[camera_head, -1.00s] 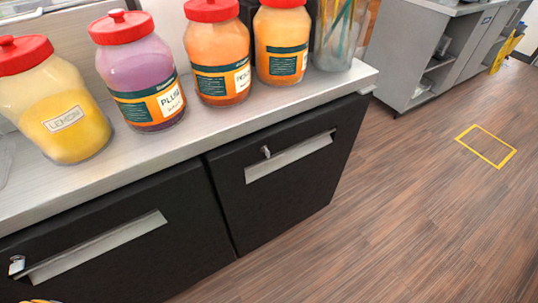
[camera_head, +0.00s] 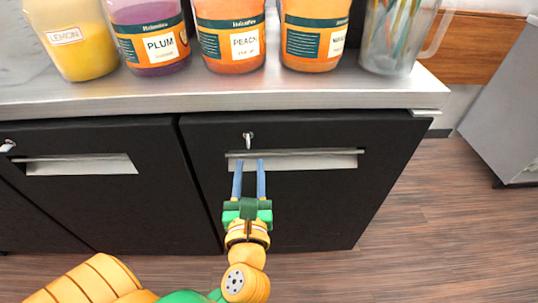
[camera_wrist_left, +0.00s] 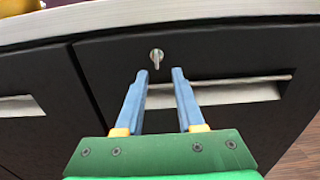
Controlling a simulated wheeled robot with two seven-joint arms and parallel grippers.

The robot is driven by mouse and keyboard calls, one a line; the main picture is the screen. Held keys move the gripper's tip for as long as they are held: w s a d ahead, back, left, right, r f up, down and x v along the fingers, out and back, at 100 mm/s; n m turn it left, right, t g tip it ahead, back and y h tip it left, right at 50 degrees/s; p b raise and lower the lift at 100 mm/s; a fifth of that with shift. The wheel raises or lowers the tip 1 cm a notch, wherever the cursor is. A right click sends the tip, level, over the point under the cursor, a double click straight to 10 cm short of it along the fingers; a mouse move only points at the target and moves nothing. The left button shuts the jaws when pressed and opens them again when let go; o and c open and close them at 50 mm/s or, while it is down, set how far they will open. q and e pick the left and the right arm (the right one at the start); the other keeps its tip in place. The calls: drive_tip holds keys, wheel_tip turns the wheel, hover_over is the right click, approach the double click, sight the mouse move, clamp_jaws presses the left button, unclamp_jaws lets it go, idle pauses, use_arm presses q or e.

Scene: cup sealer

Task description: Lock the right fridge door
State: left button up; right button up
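The right fridge door (camera_head: 310,205) is black, under the steel counter, and looks shut. It has a long silver recessed handle (camera_head: 320,161). Its lock with a small key (camera_head: 248,138) sits just above the handle's left end; the key also shows in the left wrist view (camera_wrist_left: 157,58). My left gripper (camera_head: 249,163) is open and empty, its two blue fingers pointing up at the door just below the key. In the left wrist view (camera_wrist_left: 158,73) the key is just beyond and between the fingertips, apart from them. My right gripper is not in view.
The left fridge door (camera_head: 90,200) has its own handle and a key (camera_head: 7,146). Several jars, such as the plum jar (camera_head: 150,35), and a clear pitcher (camera_head: 397,35) stand on the counter (camera_head: 220,93). Wood floor (camera_head: 430,220) is open at right.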

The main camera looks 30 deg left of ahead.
sight(248, 144)
use_arm(q)
drive_tip(key=x, duration=0.3)
drive_tip(key=p+x, duration=0.1)
drive_tip(key=x, duration=0.2)
drive_tip(key=shift+w+a, duration=0.1)
drive_tip(key=shift+a, duration=0.4)
drive_tip(key=shift+r, duration=0.1)
clamp_jaws()
